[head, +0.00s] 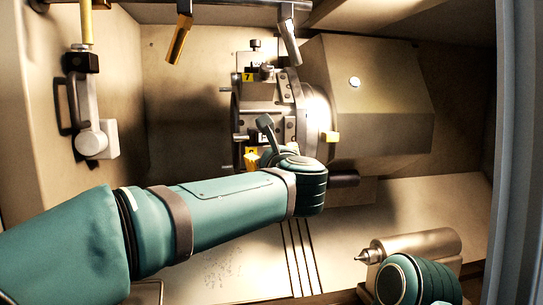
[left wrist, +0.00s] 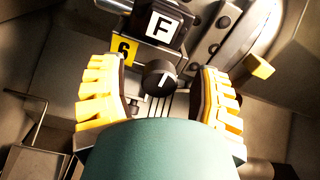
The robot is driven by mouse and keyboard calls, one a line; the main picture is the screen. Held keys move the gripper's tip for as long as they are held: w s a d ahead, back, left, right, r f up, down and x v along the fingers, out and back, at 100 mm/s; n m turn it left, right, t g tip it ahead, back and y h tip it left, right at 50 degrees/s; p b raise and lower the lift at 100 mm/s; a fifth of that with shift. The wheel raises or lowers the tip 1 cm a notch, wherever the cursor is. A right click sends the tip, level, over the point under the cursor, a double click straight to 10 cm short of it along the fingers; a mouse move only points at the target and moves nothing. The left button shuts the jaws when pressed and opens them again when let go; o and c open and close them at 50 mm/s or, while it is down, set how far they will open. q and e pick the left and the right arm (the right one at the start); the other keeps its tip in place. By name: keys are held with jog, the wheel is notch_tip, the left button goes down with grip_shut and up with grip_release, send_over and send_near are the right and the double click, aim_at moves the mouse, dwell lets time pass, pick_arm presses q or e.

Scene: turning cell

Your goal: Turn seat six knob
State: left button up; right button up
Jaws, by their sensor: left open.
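The seat six knob (left wrist: 159,78) is black and round with a pale pointer line, seen in the left wrist view just below a black block marked F (left wrist: 162,27). The yellow 6 label (left wrist: 122,49) is at its upper left. My left gripper (left wrist: 160,70) is open, with one yellow ribbed finger on each side of the knob and a visible gap on both sides. My right gripper is not in view.
The tool turret (head: 262,95), with a yellow 7 label (head: 248,77), stands before a bulky housing (head: 375,95). Angled nozzles (head: 180,38) hang above. A pointed tailstock cylinder (head: 415,245) lies at lower right, near my right arm. A bracketed probe arm (head: 88,105) is on the left wall.

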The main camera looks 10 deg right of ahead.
pick_arm(q)
grip_shut()
jog(key=shift+r+m, duration=0.1)
jog(key=shift+m, duration=0.4)
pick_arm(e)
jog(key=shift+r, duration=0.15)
pick_arm(q)
jog(key=m+p, duration=0.1)
jog(key=m, duration=0.2)
jog(key=shift+r+m+p, duration=0.1)
jog(key=shift+m+p, duration=0.2)
jog(key=shift+m, duration=0.1)
jog(key=m+p, duration=0.1)
jog(key=m, duration=0.2)
jog(key=shift+m+p, duration=0.3)
jog(key=m+p, duration=0.4)
jog(key=m, duration=0.3)
jog(key=shift+r, duration=0.1)
jog(key=shift+m+p, duration=0.65)
jog(key=shift+m, duration=0.55)
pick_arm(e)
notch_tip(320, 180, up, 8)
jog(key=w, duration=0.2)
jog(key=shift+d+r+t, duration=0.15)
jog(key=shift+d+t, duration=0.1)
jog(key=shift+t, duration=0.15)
